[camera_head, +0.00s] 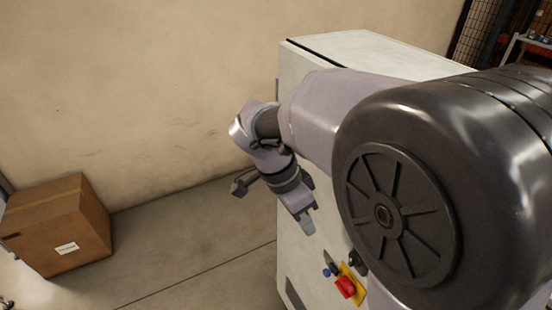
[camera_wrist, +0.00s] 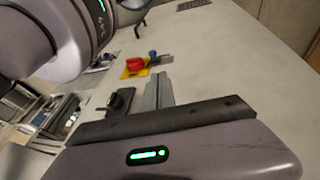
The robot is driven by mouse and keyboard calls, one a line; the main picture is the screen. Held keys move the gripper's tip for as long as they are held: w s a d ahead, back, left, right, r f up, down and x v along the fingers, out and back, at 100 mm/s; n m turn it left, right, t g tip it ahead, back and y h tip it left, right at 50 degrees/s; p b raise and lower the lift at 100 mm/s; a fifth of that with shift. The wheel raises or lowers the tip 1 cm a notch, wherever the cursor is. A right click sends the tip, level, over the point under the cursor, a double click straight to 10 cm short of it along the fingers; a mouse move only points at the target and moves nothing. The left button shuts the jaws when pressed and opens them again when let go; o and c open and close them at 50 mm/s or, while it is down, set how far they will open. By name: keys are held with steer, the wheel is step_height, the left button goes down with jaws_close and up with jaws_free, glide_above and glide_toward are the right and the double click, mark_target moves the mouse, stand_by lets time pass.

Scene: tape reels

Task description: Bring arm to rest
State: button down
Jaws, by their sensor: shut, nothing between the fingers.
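My arm reaches in from the right of the head view, bent at the elbow, with its wrist hanging in front of a pale cabinet. My gripper (camera_head: 307,226) points downward at the end of the wrist, beside the cabinet's front. Its fingers are together with nothing between them. In the wrist view the grey fingers of my gripper (camera_wrist: 158,90) stick out past the dark edge of the gripper body. No tape reel shows in either view.
The pale cabinet (camera_head: 297,75) stands close to my arm, with a red switch (camera_head: 345,286) on a yellow plate; the red switch (camera_wrist: 136,64) also shows in the wrist view. A cardboard box (camera_head: 60,225) sits on the floor at left. Bare floor lies between.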

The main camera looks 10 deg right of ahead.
steer(key=s+a+f+n+t+y+b, duration=0.1)
steer(key=s+f+n+t+y+b, duration=0.2)
steer(key=f+b, duration=0.7)
steer(key=s+a+f+n+t+y+b, duration=0.2)
steer(key=s+f+n+b, duration=0.5)
steer(key=b, duration=1)
step_height(320, 180, down, 3)
steer(key=shift+s+f+t+y, duration=0.15)
steer(key=shift+s+t+y, duration=0.45)
steer(key=shift+s+t, duration=0.55)
